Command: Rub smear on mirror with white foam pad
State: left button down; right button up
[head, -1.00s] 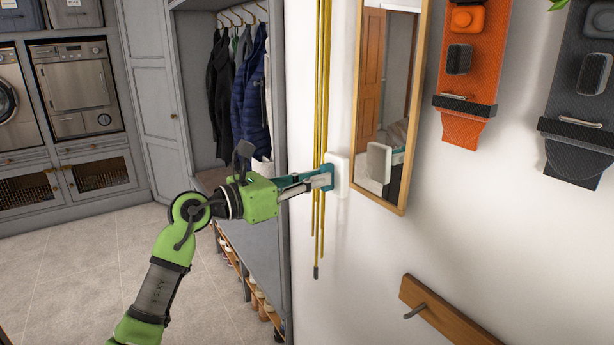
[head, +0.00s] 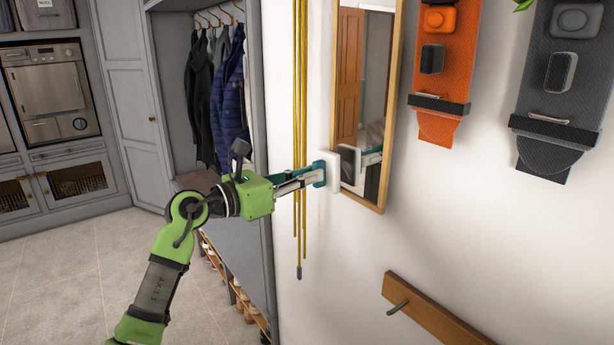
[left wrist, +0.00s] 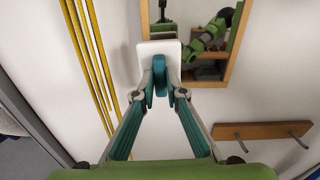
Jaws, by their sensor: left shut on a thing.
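The mirror (head: 372,85) hangs on the white wall in a light wooden frame, and its lower part shows in the left wrist view (left wrist: 217,70). My left gripper (head: 320,174) is shut on the white foam pad (head: 334,175). The pad stands upright in front of the gripper, by the mirror's lower left edge. In the left wrist view, the pad (left wrist: 147,50) overlaps the left side of the frame. I cannot tell whether it touches the glass. The pad and gripper are reflected in the glass. I cannot make out a smear. My right gripper is not in view.
Yellow cords or rods (head: 300,120) hang just left of the pad. An orange holder (head: 440,65) and a grey holder (head: 566,80) hang right of the mirror. A wooden peg rail (head: 435,315) is below. Coats (head: 228,95) hang in the cubby at left.

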aim_at(332, 176)
pick_arm(q)
jog(key=shift+x, duration=1)
jog(key=shift+s+d+r+p, duration=0.1)
jog(key=shift+s+d+p, duration=0.3)
jog(key=shift+s, duration=0.2)
jog(key=shift+s+d+p, duration=0.3)
jog(key=shift+s+p, duration=0.1)
jog(key=shift+s, duration=0.15)
jog(key=shift+s+d, duration=0.35)
jog(key=shift+s, duration=0.25)
jog(key=shift+w+d, duration=0.1)
jog(key=shift+w+a+b, duration=0.35)
jog(key=shift+w, duration=0.2)
jog(key=shift+w+a+b, duration=0.75)
jog(key=shift+w+a, duration=0.05)
jog(key=shift+w, duration=0.3)
